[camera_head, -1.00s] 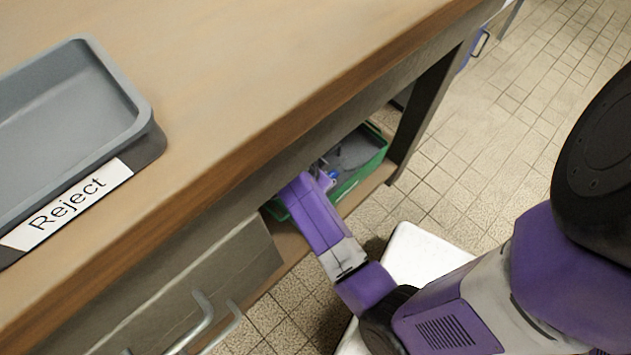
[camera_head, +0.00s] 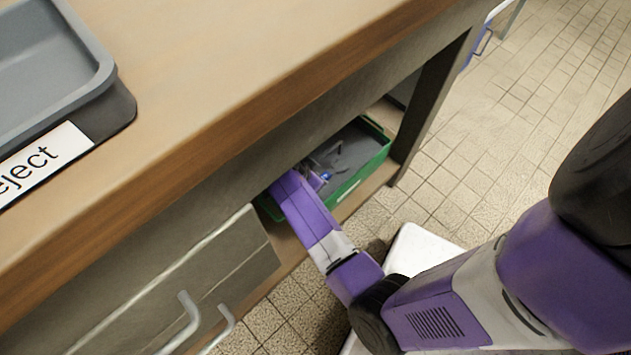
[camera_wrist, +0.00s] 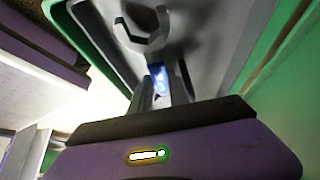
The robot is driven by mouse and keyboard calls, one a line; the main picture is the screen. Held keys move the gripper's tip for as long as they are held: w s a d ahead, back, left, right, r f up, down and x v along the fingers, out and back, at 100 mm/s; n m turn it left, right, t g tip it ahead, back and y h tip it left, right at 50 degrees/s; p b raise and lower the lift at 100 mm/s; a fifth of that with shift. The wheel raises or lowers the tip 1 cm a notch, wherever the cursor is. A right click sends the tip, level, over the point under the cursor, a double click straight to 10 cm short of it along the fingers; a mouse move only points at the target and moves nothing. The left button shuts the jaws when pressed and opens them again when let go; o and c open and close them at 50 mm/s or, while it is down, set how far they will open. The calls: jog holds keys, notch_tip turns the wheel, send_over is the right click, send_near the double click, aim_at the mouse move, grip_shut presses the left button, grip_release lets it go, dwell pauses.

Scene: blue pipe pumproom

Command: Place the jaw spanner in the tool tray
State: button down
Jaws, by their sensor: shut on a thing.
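The jaw spanner (camera_wrist: 148,44) shows in the wrist view with its grey open jaw pointing away from me and a blue patch nearer my fingers. My gripper (camera_wrist: 160,88) is shut on it. The green tool tray (camera_head: 362,179) with a grey inside sits on the shelf under the bench. In the wrist view its green rim (camera_wrist: 82,38) runs around the spanner, which is over or inside the tray. I cannot tell if the spanner touches the tray floor. In the head view my arm partly hides the tray's left end.
The wooden bench top (camera_head: 220,70) overhangs the shelf closely above my forearm. A bench leg (camera_head: 425,110) stands just right of the tray. Drawers with handles (camera_head: 185,320) are at left. A grey Reject tray (camera_head: 105,100) is on the bench. Tiled floor (camera_head: 500,130) is open at right.

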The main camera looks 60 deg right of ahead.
jog(key=shift+w+d+f, duration=0.15)
jog(key=shift+w+f, duration=0.25)
jog(key=shift+f, duration=0.25)
jog(key=c, duration=1.3)
grip_release()
jog(key=shift+b, duration=0.3)
jog(key=shift+o, duration=0.2)
jog(key=p+v, duration=0.5)
jog(key=v, duration=0.2)
jog(key=shift+d+p, duration=0.1)
jog(key=shift+p, duration=0.25)
jog(key=shift+a+r, duration=0.2)
jog(key=shift+r, duration=0.1)
